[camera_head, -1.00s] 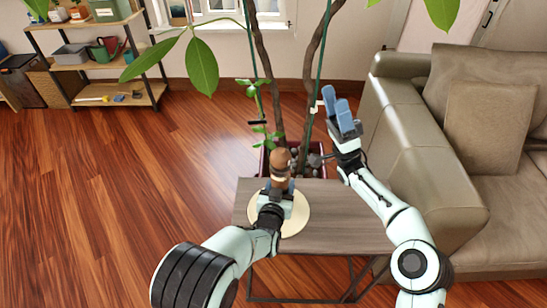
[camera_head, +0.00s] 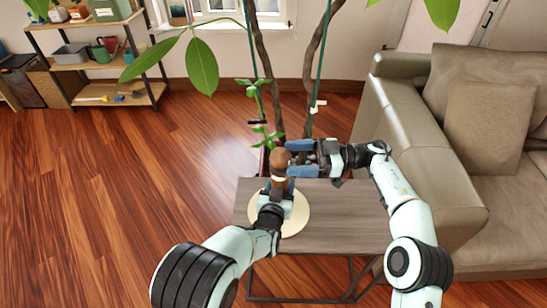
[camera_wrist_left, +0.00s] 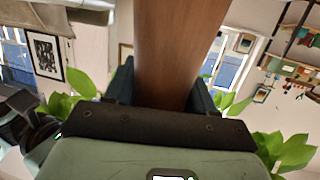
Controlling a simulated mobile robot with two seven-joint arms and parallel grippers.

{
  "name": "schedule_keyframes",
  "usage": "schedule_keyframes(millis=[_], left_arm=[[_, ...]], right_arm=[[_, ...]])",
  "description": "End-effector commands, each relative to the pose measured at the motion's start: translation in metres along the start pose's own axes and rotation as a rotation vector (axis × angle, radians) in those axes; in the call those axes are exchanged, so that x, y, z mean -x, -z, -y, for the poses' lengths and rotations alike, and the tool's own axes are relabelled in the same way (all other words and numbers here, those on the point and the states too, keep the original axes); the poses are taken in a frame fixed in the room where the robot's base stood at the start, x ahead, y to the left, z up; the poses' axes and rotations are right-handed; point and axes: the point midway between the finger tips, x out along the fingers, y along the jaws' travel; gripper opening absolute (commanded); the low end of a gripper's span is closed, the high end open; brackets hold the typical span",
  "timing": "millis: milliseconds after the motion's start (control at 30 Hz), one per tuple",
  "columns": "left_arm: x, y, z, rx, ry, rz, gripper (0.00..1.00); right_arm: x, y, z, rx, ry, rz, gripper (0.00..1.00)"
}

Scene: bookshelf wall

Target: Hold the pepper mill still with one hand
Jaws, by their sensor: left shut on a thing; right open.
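The brown wooden pepper mill (camera_head: 280,160) stands upright over a round pale board on the small table. My left gripper (camera_head: 278,186) is shut around the mill's lower body. In the left wrist view the mill's brown body (camera_wrist_left: 178,50) rises between the two dark blue fingers of my left gripper (camera_wrist_left: 165,85). My right gripper (camera_head: 297,158) is open, pointing left, with its blue fingers level with the mill's upper part, one nearer and one farther. I cannot tell whether they touch the mill. The mill's base is hidden by my left gripper.
The round board (camera_head: 299,215) lies on the dark wooden table (camera_head: 345,215). A potted plant with tall stems (camera_head: 312,80) stands right behind the table. A grey-beige sofa (camera_head: 425,150) is close on the right. The wooden floor on the left is open.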

Motion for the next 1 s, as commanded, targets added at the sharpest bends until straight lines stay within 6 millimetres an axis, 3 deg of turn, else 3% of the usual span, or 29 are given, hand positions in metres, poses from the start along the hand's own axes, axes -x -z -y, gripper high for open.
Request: schedule_keyframes(millis=[100, 300, 733, 900, 1000], left_arm=[[0.001, -0.008, 0.000, -0.003, 0.000, 0.019, 0.13], [0.001, -0.008, 0.001, -0.003, 0.000, 0.019, 0.13], [0.001, -0.008, 0.001, -0.003, 0.001, 0.019, 0.13], [0.001, -0.008, 0.001, -0.003, 0.001, 0.019, 0.13], [0.001, -0.008, 0.001, -0.003, 0.001, 0.019, 0.13]], right_arm=[[-0.025, 0.000, 0.001, -0.002, 0.003, -0.002, 0.81], [-0.052, 0.000, 0.000, 0.000, 0.002, -0.002, 0.81], [-0.061, 0.000, 0.000, -0.001, 0.000, -0.002, 0.81], [-0.061, 0.000, 0.000, -0.001, 0.000, -0.002, 0.26], [-0.061, 0.000, 0.000, -0.001, 0.001, -0.002, 0.26]])
